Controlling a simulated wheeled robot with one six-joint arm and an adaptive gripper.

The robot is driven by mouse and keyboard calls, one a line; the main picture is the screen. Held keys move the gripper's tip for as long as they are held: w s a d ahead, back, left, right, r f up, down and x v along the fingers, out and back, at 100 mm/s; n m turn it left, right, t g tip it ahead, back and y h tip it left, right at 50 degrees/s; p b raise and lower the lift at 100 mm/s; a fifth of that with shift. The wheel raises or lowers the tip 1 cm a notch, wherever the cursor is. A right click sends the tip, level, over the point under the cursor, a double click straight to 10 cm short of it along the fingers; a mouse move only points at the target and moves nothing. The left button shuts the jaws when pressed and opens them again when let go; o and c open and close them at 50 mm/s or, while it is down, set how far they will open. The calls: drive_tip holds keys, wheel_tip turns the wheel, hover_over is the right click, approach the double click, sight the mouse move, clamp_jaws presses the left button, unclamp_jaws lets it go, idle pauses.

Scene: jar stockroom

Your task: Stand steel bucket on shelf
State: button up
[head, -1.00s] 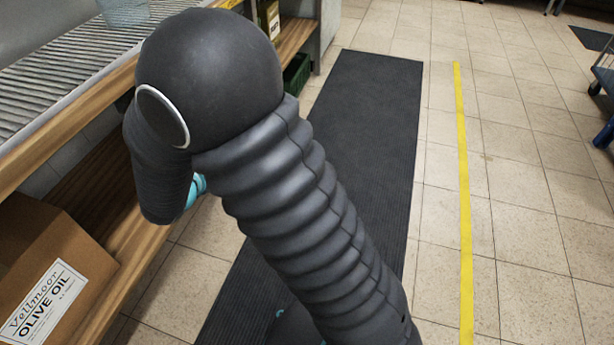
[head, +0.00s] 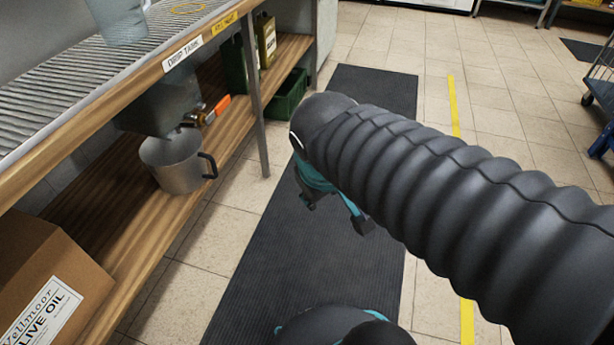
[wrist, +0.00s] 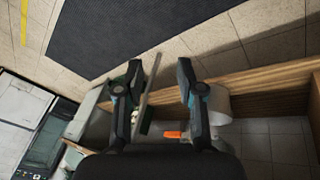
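The steel bucket (head: 178,163), a grey metal pail with a black side handle, stands upright on the wooden lower shelf (head: 232,138), just below the tap of the drip tank. Part of it shows behind a finger in the wrist view (wrist: 219,104). My gripper (head: 336,213) is out over the dark floor mat, to the right of the bucket and clear of the shelf. In the wrist view its two fingers (wrist: 160,67) are spread apart with nothing between them.
The drip tank (head: 172,103) has an orange-handled tap (head: 215,110) above the bucket. A shelf post (head: 252,95) stands right of it. A carton (head: 45,275) sits front left, a green crate (head: 289,95) farther back. The mat (head: 370,95) is clear.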

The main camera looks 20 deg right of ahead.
drive_tip(key=s+m, duration=0.1)
drive_tip(key=s+a+r+m+t+y, duration=0.1)
drive_tip(key=r+m, duration=0.1)
drive_tip(key=shift+s+a+y, duration=0.35)
drive_tip(key=shift+s+y, duration=0.05)
drive_tip(key=shift+r+p, duration=0.75)
drive_tip(key=shift+p, duration=0.1)
